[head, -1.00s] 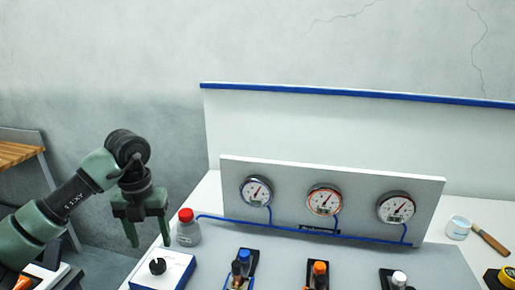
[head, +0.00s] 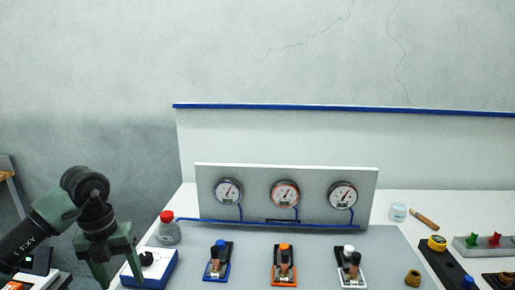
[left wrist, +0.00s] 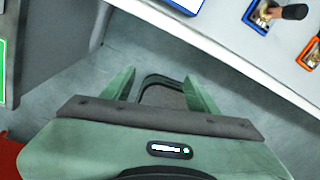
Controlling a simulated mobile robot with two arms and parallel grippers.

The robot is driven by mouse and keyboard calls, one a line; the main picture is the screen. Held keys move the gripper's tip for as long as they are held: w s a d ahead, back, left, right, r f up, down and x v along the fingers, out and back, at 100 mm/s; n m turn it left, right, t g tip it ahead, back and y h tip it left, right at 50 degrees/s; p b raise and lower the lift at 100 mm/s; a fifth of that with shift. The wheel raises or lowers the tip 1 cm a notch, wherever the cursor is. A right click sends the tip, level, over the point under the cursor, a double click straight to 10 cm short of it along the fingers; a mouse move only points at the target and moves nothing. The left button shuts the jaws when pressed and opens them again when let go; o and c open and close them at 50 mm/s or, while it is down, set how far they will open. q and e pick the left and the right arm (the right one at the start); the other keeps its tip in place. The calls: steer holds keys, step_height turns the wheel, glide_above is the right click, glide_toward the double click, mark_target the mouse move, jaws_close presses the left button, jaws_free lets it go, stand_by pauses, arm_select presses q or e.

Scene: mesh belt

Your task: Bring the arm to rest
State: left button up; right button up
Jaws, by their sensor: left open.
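My left gripper (head: 118,268) is at the lower left in the head view, pointing down, with its two green fingers apart and nothing between them. It is at the left end of the bench, beside the white and blue box with a black knob (head: 152,270). In the left wrist view the open fingers (left wrist: 160,85) hang over the grey floor, off the bench edge. My right gripper is in neither view.
A panel with three gauges (head: 285,193) rises at the back. Blue, orange and white-framed valves (head: 284,265) stand in front.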

arm_select(q)
steer(key=s+d+f+m+h, duration=0.1)
steer(key=s+d+m+h, duration=0.15)
steer(key=d+h, duration=1.45)
steer(key=d+r+n+t, duration=0.35)
steer(key=d+r, duration=0.65)
steer(key=d, duration=0.4)
steer(key=w+a+n+t+y, duration=0.5)
steer(key=a+n+t+y, duration=0.5)
steer(key=n+t, duration=0.75)
steer(key=s+a+f+n+g+y, duration=0.25)
steer(key=a+f+n+y, duration=0.2)
steer(key=f, duration=0.25)
steer(key=s+a+f+n+g+y, duration=0.2)
steer(key=a+f+n+g+y, duration=0.15)
steer(key=a+f+n, duration=0.35)
steer(key=s+f+n+g, duration=0.1)
steer(key=s+f+g, duration=0.5)
steer(key=s+f, duration=0.45)
steer(key=s+f+n+g, duration=0.1)
steer(key=s+f+g, duration=0.6)
steer(key=s, duration=0.6)
step_height(320, 180, down, 27)
steer(key=s, duration=0.2)
steer(key=s+a+f+g, duration=0.1)
steer(key=s+a+f, duration=0.1)
steer(key=s+f, duration=1.4)
steer(key=shift+s+a+m, duration=0.25)
steer(key=shift+s+m, duration=0.05)
steer(key=shift+m, duration=0.1)
